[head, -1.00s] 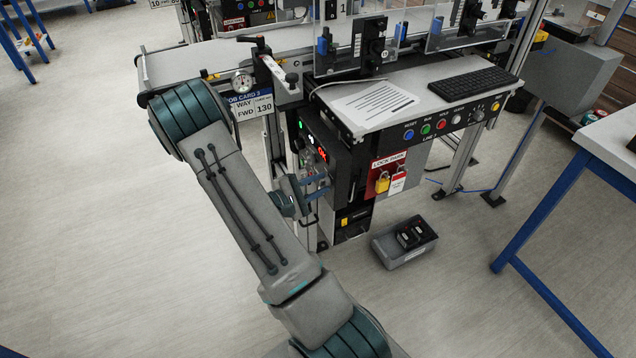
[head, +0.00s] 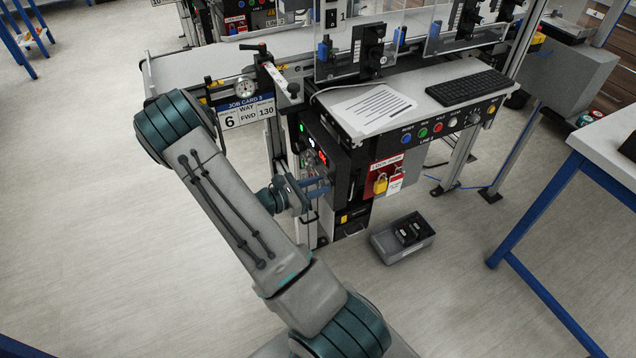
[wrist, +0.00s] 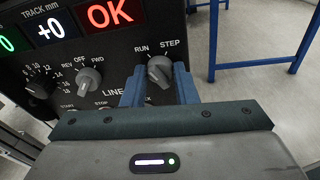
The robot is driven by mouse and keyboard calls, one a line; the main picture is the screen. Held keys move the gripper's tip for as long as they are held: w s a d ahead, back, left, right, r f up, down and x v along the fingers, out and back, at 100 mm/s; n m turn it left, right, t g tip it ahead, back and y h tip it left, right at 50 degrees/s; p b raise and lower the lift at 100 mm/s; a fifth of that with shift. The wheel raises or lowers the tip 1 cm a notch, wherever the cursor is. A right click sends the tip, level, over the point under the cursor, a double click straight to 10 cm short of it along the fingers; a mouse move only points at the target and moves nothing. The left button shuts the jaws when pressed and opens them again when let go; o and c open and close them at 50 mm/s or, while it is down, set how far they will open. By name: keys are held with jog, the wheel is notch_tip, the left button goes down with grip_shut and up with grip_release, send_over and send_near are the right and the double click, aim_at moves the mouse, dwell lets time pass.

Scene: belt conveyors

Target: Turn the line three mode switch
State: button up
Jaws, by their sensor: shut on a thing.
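The mode switch (wrist: 160,72) is a grey knob under the labels RUN and STEP on a dark panel in the wrist view. My gripper (wrist: 160,80) has one blue finger on each side of the knob and is shut on it. Its lower part lies between the fingers. I cannot tell exactly which label its pointer faces. Part of the lettering below, starting LINE, is hidden by my gripper. In the head view my gripper (head: 322,188) is at the side panel of the conveyor station, and the switch itself cannot be made out.
Left of the switch is a REV/OFF/FWD knob (wrist: 89,82) and a numbered dial (wrist: 38,86). A red OK display (wrist: 111,12) is above. In the head view a lock board (head: 386,178) with padlocks and a grey floor box (head: 402,240) are to the right. Open floor lies left.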

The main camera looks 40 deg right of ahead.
jog(key=shift+n, duration=0.3)
jog(key=o, duration=1)
jog(key=w+a+r, duration=0.1)
jog(key=w+a, duration=0.1)
jog(key=a, duration=1.1)
jog(key=shift+a+r+b, duration=0.3)
jog(key=shift+r+b, duration=0.05)
jog(key=shift+b, duration=0.1)
jog(key=shift+w, duration=0.1)
